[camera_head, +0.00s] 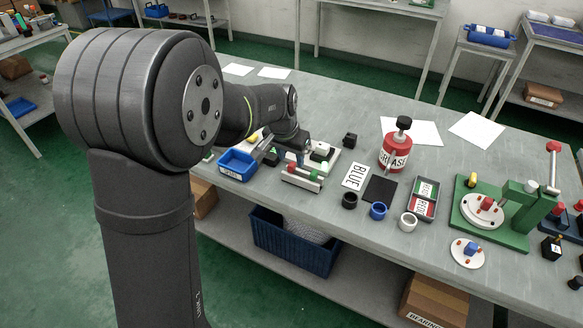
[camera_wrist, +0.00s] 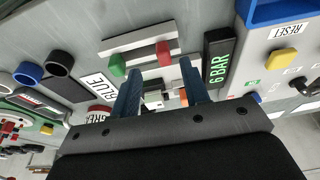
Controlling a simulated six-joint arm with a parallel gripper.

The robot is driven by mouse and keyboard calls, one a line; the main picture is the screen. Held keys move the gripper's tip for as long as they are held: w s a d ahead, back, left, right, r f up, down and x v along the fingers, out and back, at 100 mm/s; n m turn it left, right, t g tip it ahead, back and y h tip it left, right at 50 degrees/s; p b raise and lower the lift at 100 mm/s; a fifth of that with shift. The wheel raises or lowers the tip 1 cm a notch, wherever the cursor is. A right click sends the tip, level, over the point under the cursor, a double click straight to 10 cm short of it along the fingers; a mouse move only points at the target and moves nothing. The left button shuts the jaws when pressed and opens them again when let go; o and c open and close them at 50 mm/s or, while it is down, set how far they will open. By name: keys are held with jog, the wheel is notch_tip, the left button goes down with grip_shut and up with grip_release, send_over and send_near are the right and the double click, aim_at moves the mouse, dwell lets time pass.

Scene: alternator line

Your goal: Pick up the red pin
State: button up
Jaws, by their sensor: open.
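The red pin (camera_wrist: 163,53) sits in a pale slotted rack (camera_wrist: 136,41) beside a green pin (camera_wrist: 117,66) in the wrist view. My gripper (camera_wrist: 161,70) is open and empty, its two blue fingers apart. In the image the red pin shows just past the fingertips, between their lines, with no visible contact. The green pin lies outside the left finger. In the head view the red pin (camera_head: 292,168) and green pin (camera_head: 313,177) stand in the rack at the bench's near edge. My gripper is just behind the rack there, its fingers mostly hidden.
A blue bin (camera_head: 238,165) stands left of the rack. A black "6 BAR" block (camera_wrist: 217,60) is close to the right finger in the wrist view.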

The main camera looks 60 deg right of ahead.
aim_at(291, 164)
jog(key=x, duration=0.4)
jog(key=shift+w+d+f, duration=0.1)
jog(key=shift+w+f, duration=0.15)
jog(key=shift+f, duration=0.15)
jog(key=shift+c, duration=0.4)
grip_shut()
